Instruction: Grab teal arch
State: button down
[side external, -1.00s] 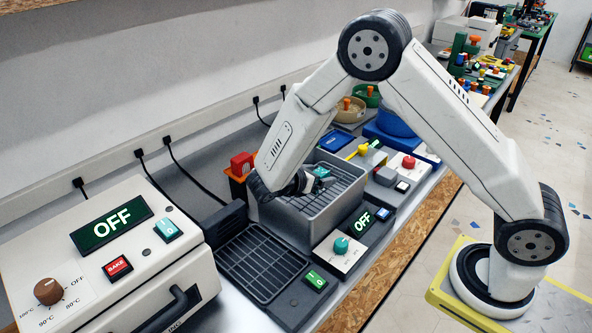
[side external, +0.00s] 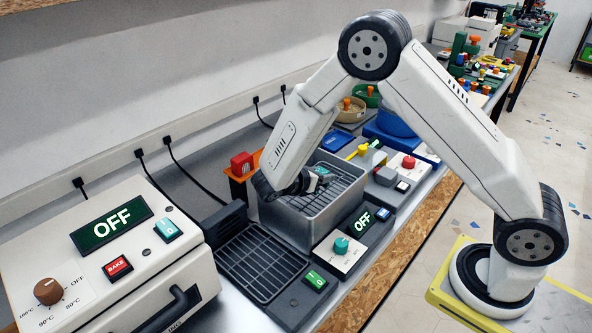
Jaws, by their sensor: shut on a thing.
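A small teal piece, which looks like the teal arch (side external: 320,169), shows at the jaws over the grey wire-floored basin. My gripper (side external: 326,181) is inside the basin's upper part, tilted, and shut on the teal piece. Only the top of the piece shows; the fingers and wrist hide the rest, so its arch shape is not clear. I cannot tell whether it touches the rack below.
The grey basin (side external: 290,233) has walls close around my gripper. A red part in an orange holder (side external: 238,183) stands close behind to the left. A black grid tray (side external: 262,263) and the white oven (side external: 110,265) lie to the left. A control panel (side external: 342,246) sits in front.

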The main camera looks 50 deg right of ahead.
jog(key=shift+r, duration=0.2)
jog(key=shift+r, duration=0.95)
jog(key=s+a+r, duration=0.1)
jog(key=s+r, duration=0.9)
jog(key=s, duration=0.4)
jog(key=shift+a+r, duration=0.4)
jog(key=shift+w, duration=0.2)
